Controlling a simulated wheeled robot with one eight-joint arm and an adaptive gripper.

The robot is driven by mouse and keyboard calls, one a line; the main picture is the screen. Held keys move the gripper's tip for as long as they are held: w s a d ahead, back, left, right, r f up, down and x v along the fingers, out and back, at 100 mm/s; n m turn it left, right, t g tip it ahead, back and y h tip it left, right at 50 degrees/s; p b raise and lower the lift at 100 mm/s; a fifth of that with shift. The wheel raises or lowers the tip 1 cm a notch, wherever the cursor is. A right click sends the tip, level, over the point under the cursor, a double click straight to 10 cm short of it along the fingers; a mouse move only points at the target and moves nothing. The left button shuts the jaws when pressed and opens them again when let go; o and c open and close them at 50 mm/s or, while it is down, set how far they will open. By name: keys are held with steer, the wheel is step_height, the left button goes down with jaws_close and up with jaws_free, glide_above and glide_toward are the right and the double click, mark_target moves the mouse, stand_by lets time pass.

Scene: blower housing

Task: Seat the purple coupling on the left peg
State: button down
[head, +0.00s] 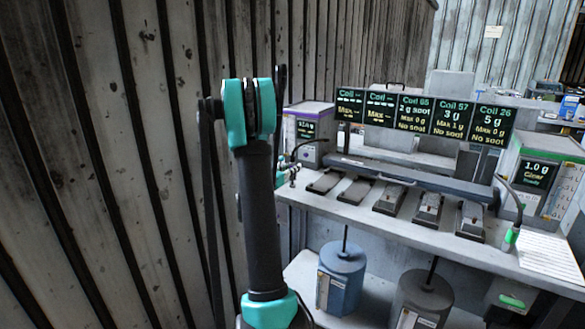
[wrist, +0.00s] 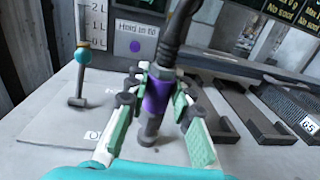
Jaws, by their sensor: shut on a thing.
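In the wrist view my gripper (wrist: 160,98) is shut on the purple coupling (wrist: 156,94), with its green-padded fingers on both sides. A black hose rises from the coupling's top. The coupling looks roughly upright, slightly tilted in the picture. A dark grey cylindrical piece (wrist: 149,128) shows directly below it; I cannot tell whether this is the left peg or the coupling's own lower end, nor whether the coupling is seated. In the head view my gripper (head: 287,176) is small and partly hidden by my arm at the bench's left end, and the coupling is not clear.
A purple-trimmed box (head: 309,128) with a display stands behind my gripper. A post with a teal ball (wrist: 82,57) stands left in the wrist view. Several dark trays (head: 390,198) line the bench to the right. A green coupling (head: 511,238) stands at the right end.

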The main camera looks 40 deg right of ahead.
steer(key=shift+f, duration=1.1)
steer(key=c, duration=1.2)
jaws_free()
steer(key=v, duration=1.2)
